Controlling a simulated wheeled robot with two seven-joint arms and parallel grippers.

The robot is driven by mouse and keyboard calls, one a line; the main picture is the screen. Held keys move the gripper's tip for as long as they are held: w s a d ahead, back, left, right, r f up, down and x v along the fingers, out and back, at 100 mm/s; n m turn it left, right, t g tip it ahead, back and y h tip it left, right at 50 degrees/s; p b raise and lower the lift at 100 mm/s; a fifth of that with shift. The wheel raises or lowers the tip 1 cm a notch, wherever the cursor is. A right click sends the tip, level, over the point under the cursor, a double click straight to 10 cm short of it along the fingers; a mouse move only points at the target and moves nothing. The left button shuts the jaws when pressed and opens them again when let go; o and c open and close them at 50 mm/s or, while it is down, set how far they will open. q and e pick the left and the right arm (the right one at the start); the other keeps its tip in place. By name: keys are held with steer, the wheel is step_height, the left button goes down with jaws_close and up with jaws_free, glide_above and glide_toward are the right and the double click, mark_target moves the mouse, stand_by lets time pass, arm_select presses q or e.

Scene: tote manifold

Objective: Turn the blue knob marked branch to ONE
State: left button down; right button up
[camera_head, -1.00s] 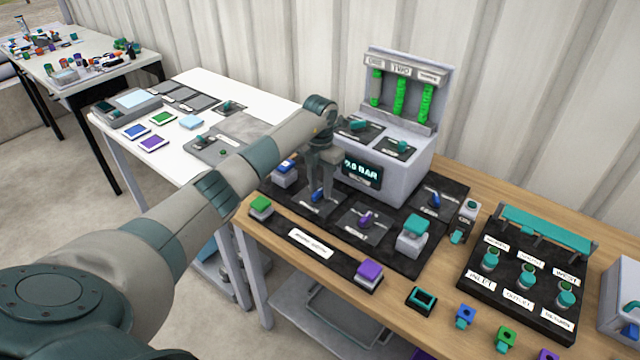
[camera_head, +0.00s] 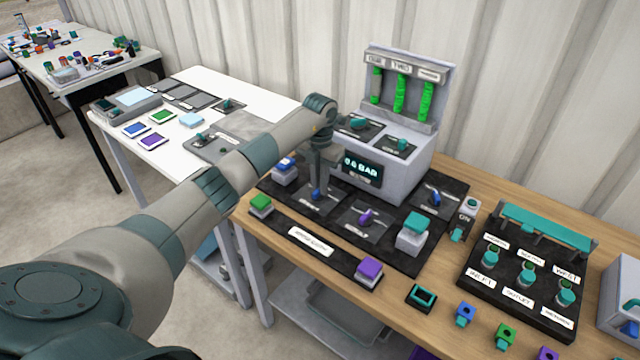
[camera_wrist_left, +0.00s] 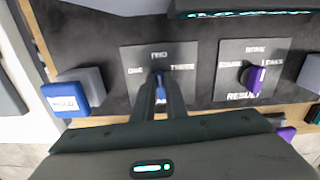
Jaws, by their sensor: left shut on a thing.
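The blue knob (camera_wrist_left: 160,94) sits on a grey dial plate (camera_wrist_left: 133,91) labelled ONE at left, TWO at top and THREE at right. It also shows in the head view (camera_head: 316,194), on the dark panel at the front of the grey machine. My left gripper (camera_wrist_left: 161,88) reaches down from above and is shut on this knob, with a finger on each side. The fingers hide part of the dial and its lower label. The knob seems to point roughly toward TWO, though the fingers partly cover it. My right gripper is not in view.
A purple knob (camera_wrist_left: 253,78) on its RESULT dial is beside it to the right. A blue HOLD button (camera_wrist_left: 66,100) is to the left. Another blue knob (camera_head: 435,198) is further right on the panel. The grey machine (camera_head: 385,180) with a BAR display stands close behind.

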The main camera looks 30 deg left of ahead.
arm_select(q)
steer(key=n, duration=0.5)
steer(key=shift+a+r, duration=0.1)
steer(key=shift+a, duration=0.15)
steer(key=n, duration=0.6)
steer(key=shift+s+a+p, duration=0.2)
steer(key=shift+p, duration=0.15)
steer(key=c, duration=1.8)
jaws_free()
